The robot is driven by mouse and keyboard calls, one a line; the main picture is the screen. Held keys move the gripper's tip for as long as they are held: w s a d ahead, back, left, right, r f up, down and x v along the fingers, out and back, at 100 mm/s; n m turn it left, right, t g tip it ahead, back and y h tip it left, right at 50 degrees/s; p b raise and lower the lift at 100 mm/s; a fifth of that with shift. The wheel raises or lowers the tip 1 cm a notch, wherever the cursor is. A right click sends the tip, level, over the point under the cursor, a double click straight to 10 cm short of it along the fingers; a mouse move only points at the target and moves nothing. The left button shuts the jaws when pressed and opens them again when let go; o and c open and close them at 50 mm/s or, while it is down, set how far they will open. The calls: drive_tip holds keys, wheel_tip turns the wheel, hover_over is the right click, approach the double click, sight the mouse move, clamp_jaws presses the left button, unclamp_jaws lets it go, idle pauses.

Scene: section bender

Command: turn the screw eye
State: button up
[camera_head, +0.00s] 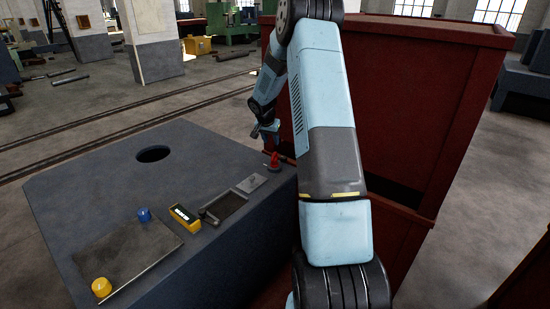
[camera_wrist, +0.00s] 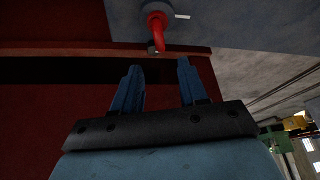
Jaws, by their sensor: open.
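The screw eye appears to be the small red piece (camera_head: 274,161) standing near the right edge of the grey-blue machine top. In the wrist view the red piece (camera_wrist: 158,27) is a bent shape with a grey tip, set in a pale round base at the top of the picture. My gripper (camera_head: 264,131) is just above and slightly left of it in the head view. In the wrist view my gripper's two blue fingers (camera_wrist: 158,68) are apart with nothing between them. The red piece lies beyond the fingertips, not touching them as far as I can see.
The machine top (camera_head: 95,185) carries a round hole (camera_head: 153,154), a metal plate (camera_head: 128,254), a blue knob (camera_head: 144,215), a yellow knob (camera_head: 101,287), a yellow box (camera_head: 185,216) and a dark recess (camera_head: 226,205). A tall red cabinet (camera_head: 410,90) stands close on the right.

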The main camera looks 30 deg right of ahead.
sight(274, 153)
drive_tip(key=x, duration=1.2)
drive_tip(key=shift+f, duration=0.4)
drive_tip(key=shift+c, duration=0.2)
clamp_jaws()
